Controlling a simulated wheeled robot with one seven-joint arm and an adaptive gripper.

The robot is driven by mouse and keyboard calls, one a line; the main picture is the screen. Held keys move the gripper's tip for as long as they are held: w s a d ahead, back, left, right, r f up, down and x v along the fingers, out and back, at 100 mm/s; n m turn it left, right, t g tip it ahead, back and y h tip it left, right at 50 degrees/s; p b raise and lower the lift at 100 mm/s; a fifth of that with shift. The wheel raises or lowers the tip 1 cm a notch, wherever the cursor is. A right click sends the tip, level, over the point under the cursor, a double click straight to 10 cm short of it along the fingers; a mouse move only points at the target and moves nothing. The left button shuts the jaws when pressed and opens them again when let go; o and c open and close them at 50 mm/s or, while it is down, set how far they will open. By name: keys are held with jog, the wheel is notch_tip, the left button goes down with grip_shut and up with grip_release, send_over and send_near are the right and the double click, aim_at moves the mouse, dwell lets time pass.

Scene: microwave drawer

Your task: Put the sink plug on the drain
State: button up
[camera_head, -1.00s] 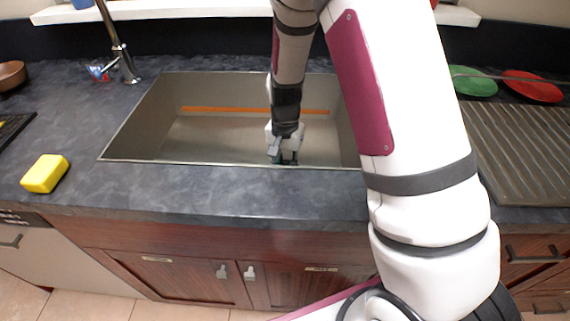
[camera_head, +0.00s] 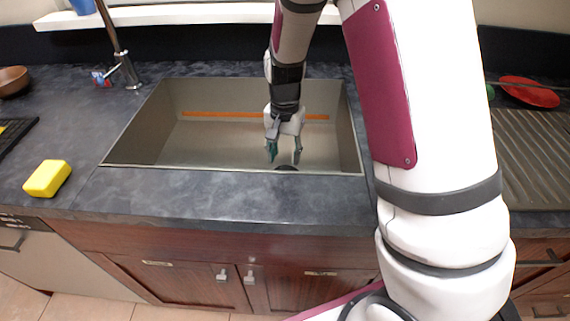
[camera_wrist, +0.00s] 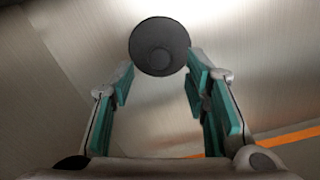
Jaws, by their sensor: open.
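A round dark disc with a smaller raised round in its middle, which looks like the sink plug (camera_wrist: 160,46), lies on the sink floor in the wrist view. In the head view part of a dark round shape (camera_head: 287,168) shows at the sink's near edge. My gripper (camera_head: 284,158) is inside the sink, just above and behind that shape. In the wrist view my gripper (camera_wrist: 158,82) is open, its teal pads apart and empty, with the disc ahead between and beyond the fingertips. Whether the drain is under the disc cannot be told.
The steel sink (camera_head: 150,125) has walls all around and an orange strip (camera_head: 215,114) along its far side. A faucet (camera_head: 122,60) stands behind left. A yellow sponge (camera_head: 47,178) lies on the left counter, and a ridged drainboard (camera_head: 540,150) is at right.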

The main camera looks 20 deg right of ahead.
jog(key=s+r+n+t, duration=0.1)
jog(key=s+r+n, duration=0.1)
jog(key=s+r, duration=0.6)
jog(key=s+r+n, duration=0.2)
jog(key=s+r, duration=0.3)
jog(key=r, duration=0.6)
jog(key=s+r+n+t, duration=0.1)
jog(key=s+r+n, duration=0.2)
jog(key=s, duration=1.3)
jog(key=shift+s+d+n+t, duration=0.25)
jog(key=shift+s+n+t, duration=0.1)
jog(key=shift+n, duration=0.15)
jog(key=shift+p, duration=0.3)
notch_tip(320, 180, up, 8)
jog(key=t+p, duration=0.1)
jog(key=p, duration=0.5)
jog(key=shift+f, duration=0.25)
